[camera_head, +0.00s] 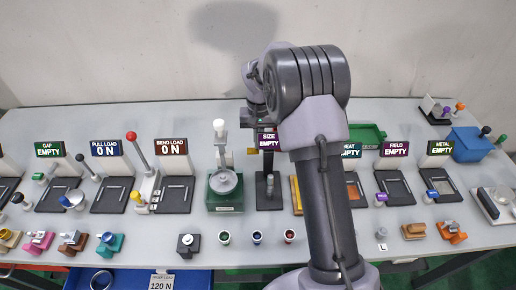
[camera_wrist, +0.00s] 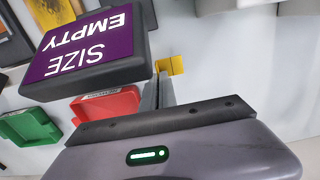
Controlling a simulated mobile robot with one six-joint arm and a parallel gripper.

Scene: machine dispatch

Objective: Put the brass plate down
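The brass plate (camera_wrist: 170,65) is a small yellow piece at the tips of my gripper (camera_wrist: 164,88) in the wrist view. The two grey fingers are close together, with the plate between their tips. The plate is beside the edge of the SIZE EMPTY sign (camera_wrist: 88,45) in that view. I cannot tell whether it touches anything below. The same SIZE sign (camera_head: 268,141) shows there, left of my arm, above a dark stand (camera_head: 269,190).
A red tray (camera_wrist: 104,104) and a green tray (camera_wrist: 30,125) are near the sign in the wrist view. Stations with signs line the table (camera_head: 250,240) in the head view. A green press (camera_head: 225,195) stands left of my arm. Small cups and fixtures line the front edge.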

